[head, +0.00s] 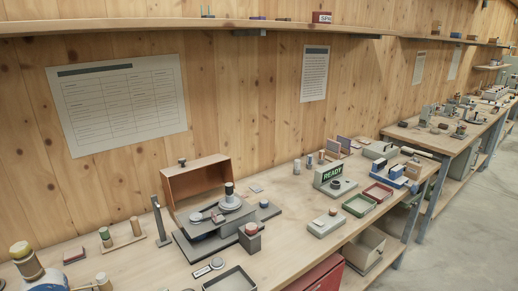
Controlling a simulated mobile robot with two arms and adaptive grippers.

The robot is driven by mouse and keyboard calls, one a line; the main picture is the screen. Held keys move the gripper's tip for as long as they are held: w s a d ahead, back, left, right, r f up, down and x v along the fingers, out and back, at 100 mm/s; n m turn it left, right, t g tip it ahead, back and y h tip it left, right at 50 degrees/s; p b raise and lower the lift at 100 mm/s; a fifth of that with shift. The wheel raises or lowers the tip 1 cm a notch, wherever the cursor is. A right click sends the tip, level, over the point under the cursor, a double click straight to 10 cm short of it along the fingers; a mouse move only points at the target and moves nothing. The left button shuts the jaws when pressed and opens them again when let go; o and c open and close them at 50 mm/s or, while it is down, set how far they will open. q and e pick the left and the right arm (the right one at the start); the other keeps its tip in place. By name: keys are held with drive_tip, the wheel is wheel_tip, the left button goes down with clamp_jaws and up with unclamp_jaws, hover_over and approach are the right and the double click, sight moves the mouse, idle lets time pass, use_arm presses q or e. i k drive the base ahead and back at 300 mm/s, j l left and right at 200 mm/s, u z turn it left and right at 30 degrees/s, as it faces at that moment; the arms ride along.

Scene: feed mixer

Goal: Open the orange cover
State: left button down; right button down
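The orange cover (197,186) is a box-like hood at the back of the workbench, left of the middle. Its hollow inner side faces the front of the bench, and a dark knob (182,162) stands at its upper left. A dark grey machine base (205,245) with round light discs (230,203) and a black-topped post sits in front of it, uncovered on this side. Whether the hood is hinged to the base cannot be told. Neither of my grippers is in view.
A grey upright post (160,222) stands left of the cover. A red-topped grey block (250,236) and an open dark tray (232,280) lie in front. A green READY sign (332,173) stands to the right. A long shelf (150,24) runs above.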

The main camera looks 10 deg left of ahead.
sight(182, 180)
drive_tip(key=u, duration=1.25)
drive_tip(key=l+u, duration=0.95)
drive_tip(key=k+l+u, duration=0.1)
drive_tip(key=l+u, duration=0.4)
drive_tip(key=k+l+u, duration=0.2)
drive_tip(key=l+u, duration=0.25)
drive_tip(key=k+l, duration=0.25)
drive_tip(key=l, duration=0.15)
drive_tip(key=k+l+u, duration=0.1)
drive_tip(key=k+l, duration=0.15)
drive_tip(key=l, duration=0.2)
drive_tip(key=k+l, duration=0.3)
drive_tip(key=l+u, duration=0.05)
drive_tip(key=l, duration=0.05)
